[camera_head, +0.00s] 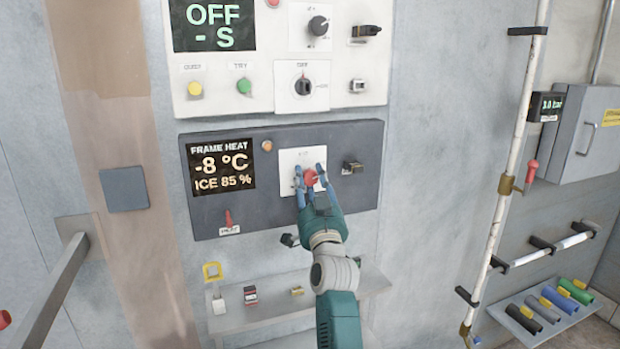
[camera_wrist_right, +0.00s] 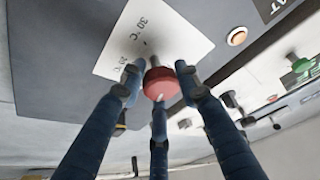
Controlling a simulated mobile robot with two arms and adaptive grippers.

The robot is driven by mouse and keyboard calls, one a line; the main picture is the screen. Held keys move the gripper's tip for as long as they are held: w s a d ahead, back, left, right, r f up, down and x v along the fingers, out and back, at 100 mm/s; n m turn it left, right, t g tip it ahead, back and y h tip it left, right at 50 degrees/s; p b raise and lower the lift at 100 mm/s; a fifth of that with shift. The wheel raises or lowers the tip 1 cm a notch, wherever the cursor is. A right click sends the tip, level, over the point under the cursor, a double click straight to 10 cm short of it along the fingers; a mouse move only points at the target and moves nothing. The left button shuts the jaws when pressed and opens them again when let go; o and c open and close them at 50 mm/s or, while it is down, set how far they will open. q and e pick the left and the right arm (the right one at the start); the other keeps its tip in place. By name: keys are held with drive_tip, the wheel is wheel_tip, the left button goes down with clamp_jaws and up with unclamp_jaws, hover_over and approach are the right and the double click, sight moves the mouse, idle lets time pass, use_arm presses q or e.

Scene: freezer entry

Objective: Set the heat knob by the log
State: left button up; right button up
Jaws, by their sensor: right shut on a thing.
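The red heat knob (camera_head: 310,177) sits on a white dial plate (camera_head: 289,160) on the dark frame heat panel (camera_head: 340,137). My right gripper (camera_head: 311,181) is at the knob, its blue fingers around it and shut on it. In the right wrist view the red knob (camera_wrist_right: 161,84) shows between the fingers, with "30 °C" and "20 °C" printed on the plate (camera_wrist_right: 140,45). The panel display (camera_head: 220,167) reads "FRAME HEAT -8 °C ICE 85 %". My left gripper is not in view. No log can be made out.
Above is a light panel (camera_head: 262,90) with a display reading "OFF - S", buttons and knobs. A black latch-like switch (camera_head: 352,167) is right of the knob. Below, a shelf (camera_head: 340,300) holds small tags. A pipe (camera_head: 500,220) with a red-handled valve stands to the right.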

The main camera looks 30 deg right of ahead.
drive_tip(key=shift+r, duration=0.25)
drive_tip(key=o, duration=1.1)
drive_tip(key=shift+o, duration=0.2)
drive_tip(key=shift+f, duration=0.1)
drive_tip(key=shift+s+f, duration=0.1)
drive_tip(key=v, duration=0.7)
drive_tip(key=shift+a, duration=0.15)
drive_tip(key=shift+s, duration=0.1)
